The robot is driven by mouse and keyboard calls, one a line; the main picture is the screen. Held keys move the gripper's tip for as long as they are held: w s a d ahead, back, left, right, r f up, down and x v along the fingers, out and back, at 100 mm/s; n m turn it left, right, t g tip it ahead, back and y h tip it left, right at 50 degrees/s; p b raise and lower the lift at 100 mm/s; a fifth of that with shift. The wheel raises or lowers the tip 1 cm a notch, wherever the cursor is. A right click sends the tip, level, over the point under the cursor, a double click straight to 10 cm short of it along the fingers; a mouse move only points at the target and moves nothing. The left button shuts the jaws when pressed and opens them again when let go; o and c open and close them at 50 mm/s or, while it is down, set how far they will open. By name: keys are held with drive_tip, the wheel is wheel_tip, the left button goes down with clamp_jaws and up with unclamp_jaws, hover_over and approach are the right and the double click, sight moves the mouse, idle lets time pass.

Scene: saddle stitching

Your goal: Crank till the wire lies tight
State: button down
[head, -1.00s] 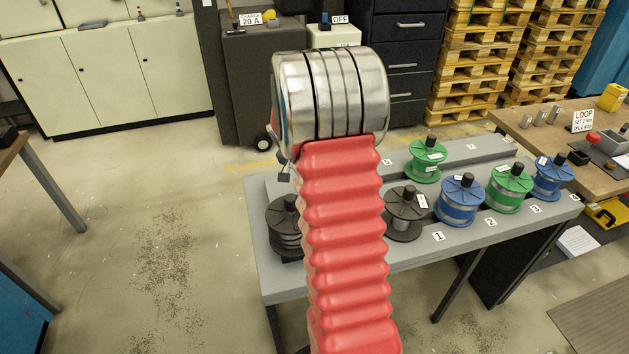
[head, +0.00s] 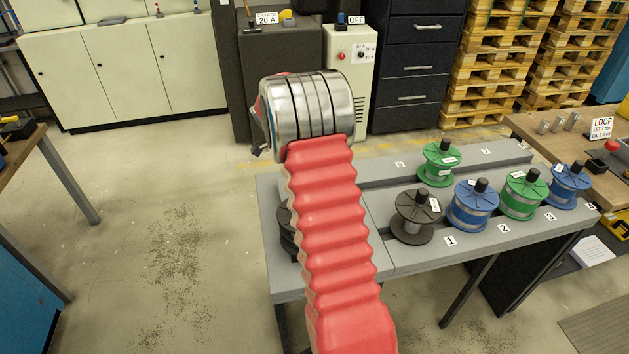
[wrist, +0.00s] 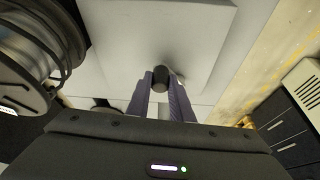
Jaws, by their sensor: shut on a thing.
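In the wrist view, the two fingers of my gripper (wrist: 161,98) are shut on a dark round knob (wrist: 161,76), which looks like the crank's handle. The rest of the crank is hidden. A dark spool with wire (wrist: 25,55) stands close by at the left of the wrist view. In the head view, my arm hides most of a dark spool (head: 284,228) at the bench's left end, and my gripper is hidden behind the arm. I cannot tell how tight the wire lies.
A grey bench (head: 400,258) carries a dark-grey spool (head: 415,215) and several blue and green spools to the right of my arm. A wooden table (head: 560,140) stands at the right.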

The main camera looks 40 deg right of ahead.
drive_tip(key=w+m, duration=0.1)
drive_tip(key=m, duration=0.1)
drive_tip(key=m+g+y, duration=0.1)
drive_tip(key=shift+w+d+m, duration=0.15)
drive_tip(key=shift+w+m, duration=0.2)
drive_tip(key=shift+m, duration=0.05)
drive_tip(key=shift+w+d+m+g+y, duration=0.2)
drive_tip(key=shift+w+m+y, duration=0.15)
drive_tip(key=shift+m, duration=0.6)
drive_tip(key=shift+w+d+m+g+y, duration=0.1)
drive_tip(key=shift+w+m+g+y, duration=0.2)
drive_tip(key=shift+m, duration=0.65)
drive_tip(key=c, duration=1.6)
unclamp_jaws()
drive_tip(key=shift+w, duration=0.1)
drive_tip(key=shift+a, duration=0.1)
drive_tip(key=shift+w+r, duration=0.25)
drive_tip(key=shift+r, duration=0.15)
drive_tip(key=shift+v, duration=6.35)
